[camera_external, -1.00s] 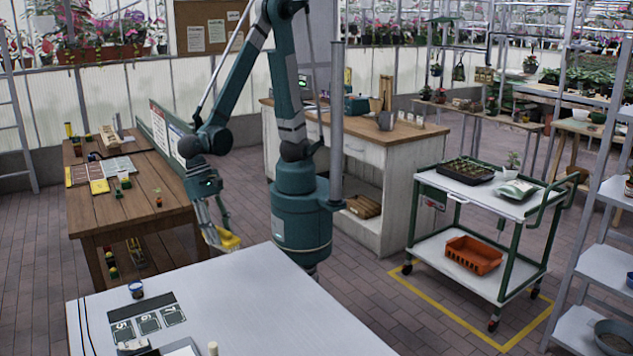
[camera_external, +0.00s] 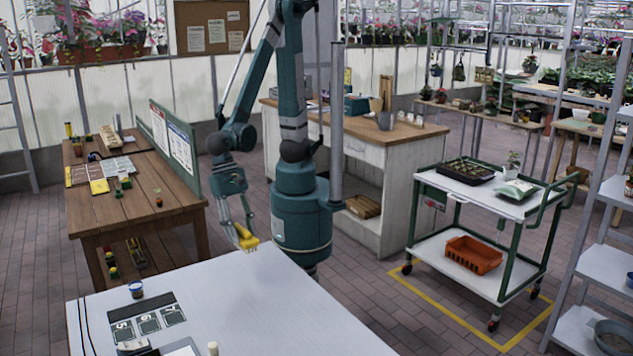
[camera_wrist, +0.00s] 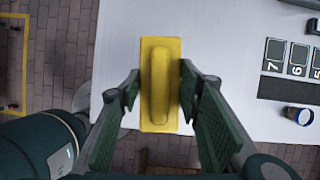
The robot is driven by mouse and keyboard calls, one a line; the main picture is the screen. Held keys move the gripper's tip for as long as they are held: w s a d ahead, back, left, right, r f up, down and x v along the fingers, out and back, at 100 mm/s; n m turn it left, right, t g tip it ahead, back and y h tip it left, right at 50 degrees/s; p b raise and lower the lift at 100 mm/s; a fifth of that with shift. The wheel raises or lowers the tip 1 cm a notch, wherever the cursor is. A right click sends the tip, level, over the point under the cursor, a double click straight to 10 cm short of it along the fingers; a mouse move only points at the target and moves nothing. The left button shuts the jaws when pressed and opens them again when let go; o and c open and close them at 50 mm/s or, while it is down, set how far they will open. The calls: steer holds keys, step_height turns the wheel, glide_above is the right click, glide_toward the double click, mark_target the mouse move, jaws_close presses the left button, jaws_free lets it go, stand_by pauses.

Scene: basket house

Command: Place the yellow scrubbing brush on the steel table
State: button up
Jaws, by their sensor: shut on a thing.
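The yellow scrubbing brush (camera_external: 247,242) is held between the fingers of my gripper (camera_external: 242,232), over the far edge of the steel table (camera_external: 260,300). In the wrist view the brush (camera_wrist: 160,85) is upright in the picture, with its raised handle along the middle. The fingers of my gripper (camera_wrist: 159,88) close on its two sides. The pale tabletop (camera_wrist: 225,70) lies beneath and beyond it. The brush looks close to the table's surface, but I cannot tell whether they touch.
Numbered dark tiles on a dark strip (camera_external: 147,318) and a small blue-rimmed cup (camera_external: 136,289) are on the table's left side. The middle and right of the tabletop are clear. A wooden table (camera_external: 130,205) stands behind at the left.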

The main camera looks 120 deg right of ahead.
steer(key=shift+f, duration=0.1)
steer(key=shift+f+b, duration=0.7)
steer(key=shift+f, duration=2.1)
steer(key=shift+f, duration=0.1)
steer(key=shift+f+b, duration=0.55)
steer(key=shift+f, duration=1.45)
steer(key=shift+f, duration=0.1)
steer(key=o, duration=0.9)
steer(key=shift+o, duration=0.3)
steer(key=shift+p+v, duration=1.4)
steer(key=shift+v, duration=4.7)
